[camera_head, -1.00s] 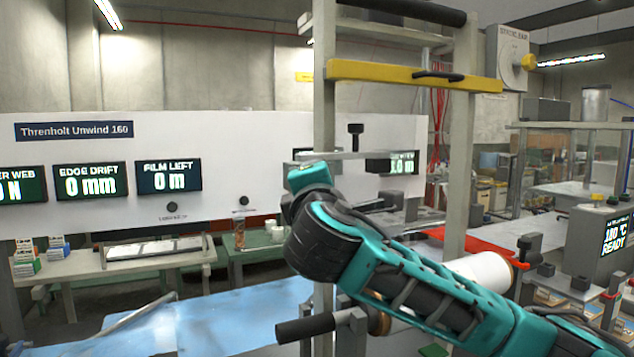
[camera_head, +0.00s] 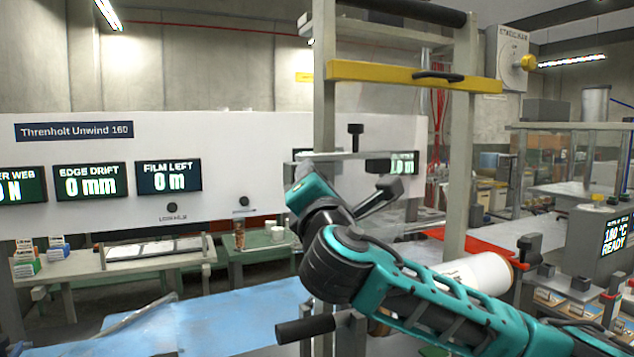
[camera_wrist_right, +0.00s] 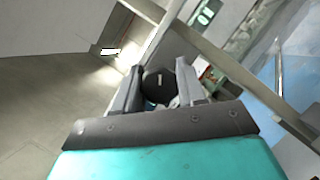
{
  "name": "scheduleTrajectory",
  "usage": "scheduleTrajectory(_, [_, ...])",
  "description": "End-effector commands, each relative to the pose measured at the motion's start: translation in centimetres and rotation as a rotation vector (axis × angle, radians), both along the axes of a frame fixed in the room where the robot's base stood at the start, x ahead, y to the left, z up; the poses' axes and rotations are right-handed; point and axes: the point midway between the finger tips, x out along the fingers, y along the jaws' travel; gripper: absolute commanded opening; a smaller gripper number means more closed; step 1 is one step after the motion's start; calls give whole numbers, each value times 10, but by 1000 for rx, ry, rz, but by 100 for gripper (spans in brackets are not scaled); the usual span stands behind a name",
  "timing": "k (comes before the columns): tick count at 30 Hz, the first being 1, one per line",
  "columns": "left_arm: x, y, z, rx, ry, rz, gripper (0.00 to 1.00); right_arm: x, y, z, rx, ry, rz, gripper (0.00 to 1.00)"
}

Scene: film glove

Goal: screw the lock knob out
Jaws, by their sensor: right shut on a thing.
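In the right wrist view my right gripper (camera_wrist_right: 158,74) is shut on the lock knob (camera_wrist_right: 157,88), a dark round knob with a small pale mark. The knob sits between the two grey fingers. How far it stands out from its seat is hidden. In the head view my teal right arm (camera_head: 410,300) reaches in from the lower right to the machine's upright frame. The knob cannot be made out there. My left gripper is not in view.
A grey post (camera_head: 324,100) and a yellow crossbar (camera_head: 400,74) frame the space above my arm. A white film roll (camera_head: 485,275) lies behind the forearm. Blue film (camera_head: 230,318) spreads at lower left. A white display panel (camera_head: 240,150) stands behind.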

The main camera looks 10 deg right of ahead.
Motion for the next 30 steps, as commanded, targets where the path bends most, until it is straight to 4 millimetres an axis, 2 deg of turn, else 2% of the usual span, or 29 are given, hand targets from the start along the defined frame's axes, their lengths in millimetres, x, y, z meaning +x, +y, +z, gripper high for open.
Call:
scheduleTrajectory(6, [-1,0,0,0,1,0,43,0,0,4,2,-8,1,10])
scheduleTrajectory(7, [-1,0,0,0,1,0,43,0,-1,4,2,-8,1,42])
scheduleTrajectory(14, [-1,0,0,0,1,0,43,0,0,2,1,-4,1,64])
scheduleTrajectory(23, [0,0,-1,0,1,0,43,-2,0,0,2,-1,1,65])
scheduleTrajectory(26, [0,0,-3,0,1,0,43,-9,1,-3,0,-1,2,65])
scheduleTrajectory(30, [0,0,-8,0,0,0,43,-30,4,-10,3,-1,4,65])
